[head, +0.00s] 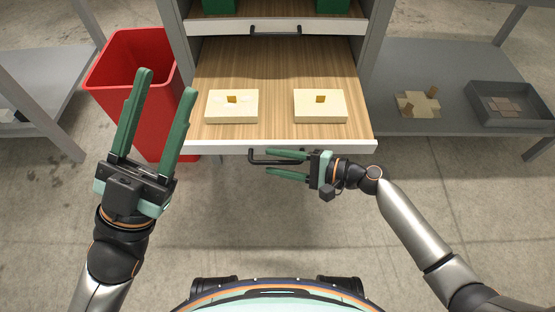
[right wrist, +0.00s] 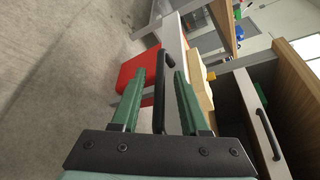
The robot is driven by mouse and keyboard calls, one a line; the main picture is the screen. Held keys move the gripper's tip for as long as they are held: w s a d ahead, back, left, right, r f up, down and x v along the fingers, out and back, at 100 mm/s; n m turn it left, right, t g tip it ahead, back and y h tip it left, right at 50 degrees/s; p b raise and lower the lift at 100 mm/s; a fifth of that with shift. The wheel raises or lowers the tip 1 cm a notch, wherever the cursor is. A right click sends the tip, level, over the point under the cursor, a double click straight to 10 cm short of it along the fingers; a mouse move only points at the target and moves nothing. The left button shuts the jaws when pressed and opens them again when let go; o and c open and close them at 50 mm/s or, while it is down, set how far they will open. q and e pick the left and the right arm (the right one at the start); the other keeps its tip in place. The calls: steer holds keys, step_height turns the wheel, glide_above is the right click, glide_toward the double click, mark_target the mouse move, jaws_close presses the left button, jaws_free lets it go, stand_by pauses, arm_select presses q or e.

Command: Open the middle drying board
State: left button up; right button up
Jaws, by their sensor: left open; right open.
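The wooden drying board (head: 280,65) is pulled out of the grey rack towards me. Its white front edge (head: 215,147) carries a black bar handle (head: 257,161). Two cream boxes (head: 232,107) (head: 320,107), each with a small brown piece on top, sit on the board. My right gripper (head: 268,162) is open at the handle. In the right wrist view the handle (right wrist: 160,90) lies between its two green fingers, with a gap to each side. My left gripper (head: 166,82) is open and empty, left of the board, seen over the red bin.
A red bin (head: 115,62) stands left of the rack. Another board with a black handle (head: 275,33) and green items is above. A grey table (head: 385,75) at the right holds a cream blank (head: 417,103) and a grey tray (head: 480,112). The floor in front is clear.

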steer(key=p+v, duration=0.2)
steer(key=v, duration=1)
steer(key=shift+d, duration=0.2)
